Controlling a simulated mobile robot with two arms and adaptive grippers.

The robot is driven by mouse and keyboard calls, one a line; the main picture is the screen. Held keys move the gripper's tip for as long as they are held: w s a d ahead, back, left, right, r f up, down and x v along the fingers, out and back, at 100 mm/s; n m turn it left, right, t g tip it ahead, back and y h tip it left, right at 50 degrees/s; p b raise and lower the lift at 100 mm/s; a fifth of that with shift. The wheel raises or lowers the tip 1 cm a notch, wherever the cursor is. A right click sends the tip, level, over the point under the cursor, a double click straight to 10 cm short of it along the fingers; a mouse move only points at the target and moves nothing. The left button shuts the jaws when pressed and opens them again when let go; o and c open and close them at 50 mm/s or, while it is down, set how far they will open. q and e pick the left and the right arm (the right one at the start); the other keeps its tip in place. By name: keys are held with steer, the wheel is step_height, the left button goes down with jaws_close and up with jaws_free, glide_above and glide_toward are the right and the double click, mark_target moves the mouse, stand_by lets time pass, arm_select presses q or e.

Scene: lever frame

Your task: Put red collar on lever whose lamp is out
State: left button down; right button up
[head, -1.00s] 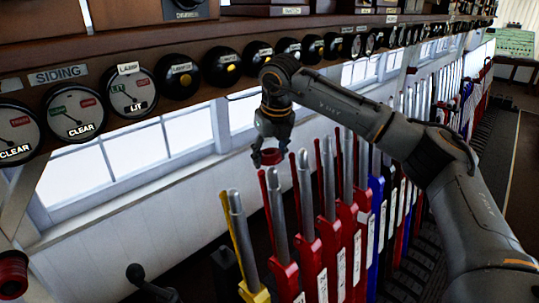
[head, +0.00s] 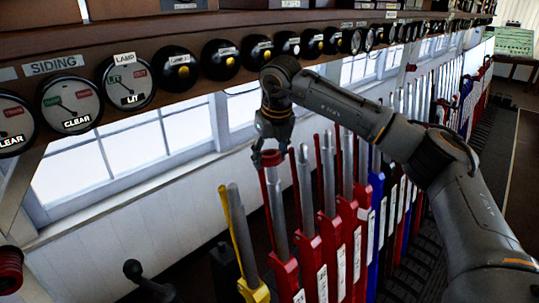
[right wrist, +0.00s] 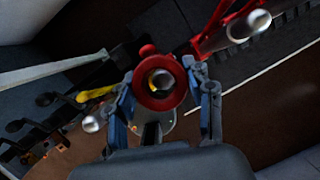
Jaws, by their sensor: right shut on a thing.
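My right gripper (head: 268,157) points down over the near end of the lever row. It is shut on the red collar (right wrist: 160,82), a ring gripped between its fingers in the right wrist view. A silvery lever top shows through the ring's hole; I cannot tell whether the ring is around it or just above. In the head view the collar (head: 270,158) is at the top of the first red lever (head: 278,210), beside the yellow lever (head: 240,225). A lamp dial (head: 127,82) reads LIT. My left gripper is not in view.
Several red and blue levers (head: 330,190) stand close together to the right. Dials and black round indicators (head: 220,60) line the shelf above; one indicator (head: 290,47) has a paler dot. Another red round object (head: 10,268) is at the lower left.

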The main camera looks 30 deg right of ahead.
mark_target(272, 169)
steer(key=shift+s+d+f+b, duration=0.1)
steer(key=shift+s+f+b, duration=0.05)
steer(key=shift+f+b, duration=0.65)
steer(key=shift+s+f+b, duration=0.15)
steer(key=shift+f+b, duration=0.45)
steer(key=shift+f, duration=0.4)
steer(key=shift+f, duration=0.15)
steer(key=o, duration=1.3)
steer(key=shift+o, duration=0.2)
steer(key=shift+p+v, duration=2)
steer(key=shift+v, duration=2.5)
